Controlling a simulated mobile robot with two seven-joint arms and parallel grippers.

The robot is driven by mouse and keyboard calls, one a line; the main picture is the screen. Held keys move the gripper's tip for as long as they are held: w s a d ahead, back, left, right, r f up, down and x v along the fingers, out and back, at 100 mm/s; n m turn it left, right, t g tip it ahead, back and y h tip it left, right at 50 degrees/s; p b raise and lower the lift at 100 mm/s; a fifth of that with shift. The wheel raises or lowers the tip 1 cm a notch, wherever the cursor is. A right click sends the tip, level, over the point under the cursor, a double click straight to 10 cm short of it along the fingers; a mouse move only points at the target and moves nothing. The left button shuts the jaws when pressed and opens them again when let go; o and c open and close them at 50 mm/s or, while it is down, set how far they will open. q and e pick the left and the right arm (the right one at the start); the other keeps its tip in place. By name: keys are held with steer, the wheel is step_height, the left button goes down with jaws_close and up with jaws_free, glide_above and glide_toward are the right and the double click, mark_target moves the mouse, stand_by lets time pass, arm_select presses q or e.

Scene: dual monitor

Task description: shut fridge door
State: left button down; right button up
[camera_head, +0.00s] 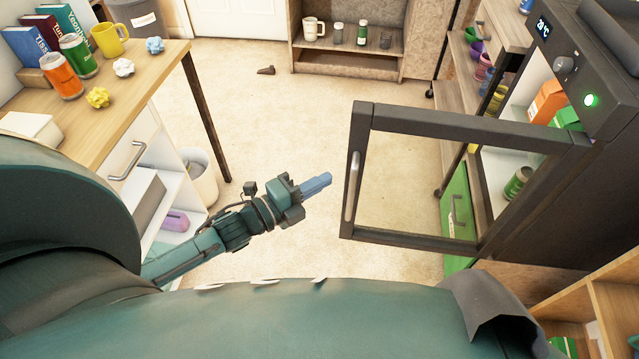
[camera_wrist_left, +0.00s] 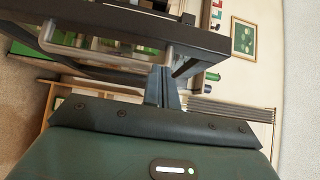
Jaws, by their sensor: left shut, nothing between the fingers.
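The fridge door (camera_head: 365,190) is a dark frame with a clear pane, and it stands wide open, swung out from the dark fridge (camera_head: 610,95) at the right. A metal handle (camera_head: 352,172) is on the door's free edge. My left gripper (camera_head: 318,184), with blue fingers, is shut and empty, a little left of that edge. In the left wrist view, the shut fingers (camera_wrist_left: 162,85) show below the door's dark frame (camera_wrist_left: 130,25), near the handle (camera_wrist_left: 105,55). I cannot tell whether they touch it. My right gripper is not in view.
A wooden desk (camera_head: 150,60) with cans, a yellow mug (camera_head: 109,39) and crumpled paper is at the left. A low shelf (camera_head: 345,58) stands at the back. The fridge holds cartons and a green can (camera_head: 518,183). Open floor (camera_head: 290,120) lies between desk and door.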

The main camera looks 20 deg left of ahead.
mark_target(361, 160)
arm_select(q)
steer(key=x, duration=0.6)
steer(key=shift+w+d, duration=0.1)
steer(key=shift+d, duration=0.05)
steer(key=shift+w+d, duration=0.1)
steer(key=shift+w, duration=0.15)
